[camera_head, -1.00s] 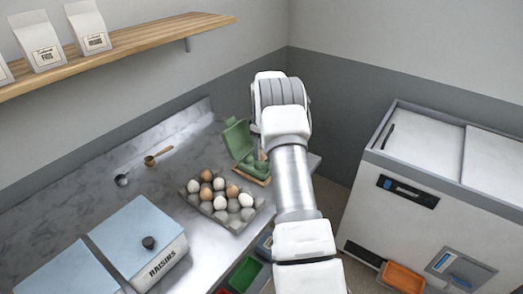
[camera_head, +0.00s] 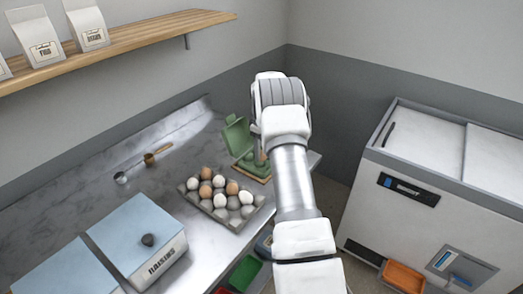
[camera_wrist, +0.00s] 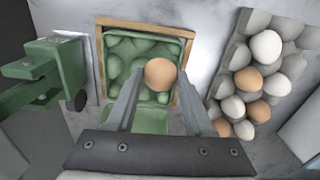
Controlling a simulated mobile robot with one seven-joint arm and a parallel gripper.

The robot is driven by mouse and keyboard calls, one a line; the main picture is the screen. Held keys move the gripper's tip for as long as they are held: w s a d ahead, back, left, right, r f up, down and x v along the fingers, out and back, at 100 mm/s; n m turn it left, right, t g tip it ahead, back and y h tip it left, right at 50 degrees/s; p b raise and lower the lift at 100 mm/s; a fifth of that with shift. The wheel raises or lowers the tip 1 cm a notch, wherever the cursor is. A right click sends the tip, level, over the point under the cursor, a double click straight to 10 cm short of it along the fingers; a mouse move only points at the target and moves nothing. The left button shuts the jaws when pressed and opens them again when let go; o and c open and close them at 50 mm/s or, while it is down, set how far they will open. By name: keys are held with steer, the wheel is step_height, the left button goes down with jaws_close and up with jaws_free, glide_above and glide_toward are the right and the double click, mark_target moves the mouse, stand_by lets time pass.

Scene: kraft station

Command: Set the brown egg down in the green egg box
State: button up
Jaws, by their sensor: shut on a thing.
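In the wrist view, my gripper (camera_wrist: 160,78) is shut on the brown egg (camera_wrist: 160,72), which sits between the fingertips. The green egg box (camera_wrist: 118,47) lies under it, open, with its cups facing up and a wooden edge around it. The egg appears over the box's cups, right of their middle. I cannot tell whether it touches a cup. In the head view, the box's raised green lid (camera_head: 238,136) shows left of my arm, which hides much of the gripper.
A grey tray (camera_head: 235,222) of white and brown eggs stands beside the box, on the right in the wrist view. A green device (camera_wrist: 45,72) is at the left there.

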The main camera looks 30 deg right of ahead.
steer(key=shift+f+b, duration=1.35)
steer(key=shift+f, duration=0.75)
stand_by(0.7)
stand_by(0.5)
steer(key=o, duration=0.9)
step_height(320, 180, up, 18)
steer(key=shift+f, duration=0.25)
